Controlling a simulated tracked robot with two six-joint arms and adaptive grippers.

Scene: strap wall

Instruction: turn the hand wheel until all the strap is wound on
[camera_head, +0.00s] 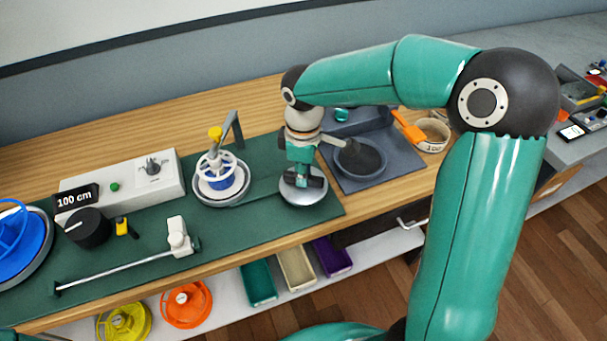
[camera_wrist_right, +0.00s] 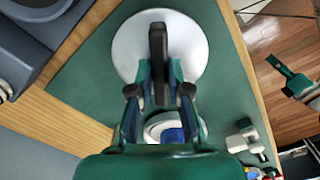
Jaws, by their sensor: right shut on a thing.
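The hand wheel is taken as the silver disc (camera_head: 303,197) near the right end of the green mat; it also shows in the right wrist view (camera_wrist_right: 195,45). A black upright grip (camera_wrist_right: 157,45) stands over it. My right gripper (camera_head: 303,180) reaches down over the disc, its fingers (camera_wrist_right: 160,92) shut on the black grip. To the left of the disc is a blue and white reel (camera_head: 220,184) in a grey round dish, with a yellow knob (camera_head: 215,132) above. A thin dark line between reel and disc may be the strap; its wound length cannot be told. My left gripper does not show clearly.
A white control box (camera_head: 120,185), a "100 cm" sign (camera_head: 76,198) and a rail with a white slider (camera_head: 178,237) are at left. A grey tray (camera_head: 380,175) is close at right. Coloured bins and spools sit on the shelf below.

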